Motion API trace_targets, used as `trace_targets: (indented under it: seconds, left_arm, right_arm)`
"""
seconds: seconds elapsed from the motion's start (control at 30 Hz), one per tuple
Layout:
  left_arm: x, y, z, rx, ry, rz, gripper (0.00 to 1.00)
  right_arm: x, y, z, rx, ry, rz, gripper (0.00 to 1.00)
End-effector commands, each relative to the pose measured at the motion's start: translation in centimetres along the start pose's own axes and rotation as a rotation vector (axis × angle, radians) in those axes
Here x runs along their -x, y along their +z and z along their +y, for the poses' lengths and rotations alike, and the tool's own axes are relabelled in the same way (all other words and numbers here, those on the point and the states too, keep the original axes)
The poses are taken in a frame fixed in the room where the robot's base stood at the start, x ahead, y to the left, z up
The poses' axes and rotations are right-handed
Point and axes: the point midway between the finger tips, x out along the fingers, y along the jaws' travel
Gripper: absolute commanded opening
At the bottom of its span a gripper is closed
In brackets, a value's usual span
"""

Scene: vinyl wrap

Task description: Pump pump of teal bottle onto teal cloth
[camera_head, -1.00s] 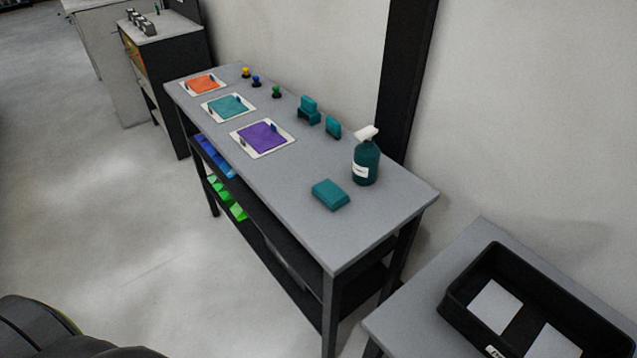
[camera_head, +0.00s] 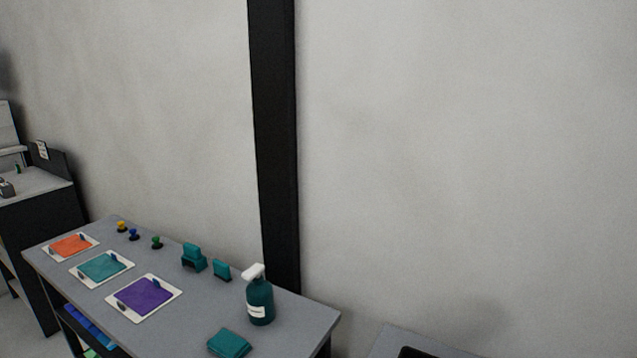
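The teal bottle (camera_head: 260,302) stands upright near the right end of the grey table, with a white pump head (camera_head: 254,272) on top and a white label on its side. The folded teal cloth (camera_head: 229,343) lies flat on the table in front of the bottle, to its lower left and apart from it. Neither of my grippers is in view.
The grey table (camera_head: 205,312) also bears orange, teal and purple sheets on white trays, small coloured knobs, and two teal blocks (camera_head: 193,257) behind. A dark post (camera_head: 275,150) stands against the wall behind. A side table with a black bin (camera_head: 425,352) shows at bottom right.

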Motion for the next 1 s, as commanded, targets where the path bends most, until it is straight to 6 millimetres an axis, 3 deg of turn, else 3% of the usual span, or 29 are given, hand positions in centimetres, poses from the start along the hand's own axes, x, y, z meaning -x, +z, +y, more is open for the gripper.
trace_targets:
  seconds: [0.07,0.73,1.0]
  left_arm:
    - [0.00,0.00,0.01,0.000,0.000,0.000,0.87]
    - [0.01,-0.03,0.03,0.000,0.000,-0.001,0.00]
    - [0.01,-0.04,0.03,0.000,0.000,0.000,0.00]
  right_arm:
    - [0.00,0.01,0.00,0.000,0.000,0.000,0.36]
    - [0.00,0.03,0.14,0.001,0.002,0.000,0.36]
    - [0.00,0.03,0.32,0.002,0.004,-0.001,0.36]
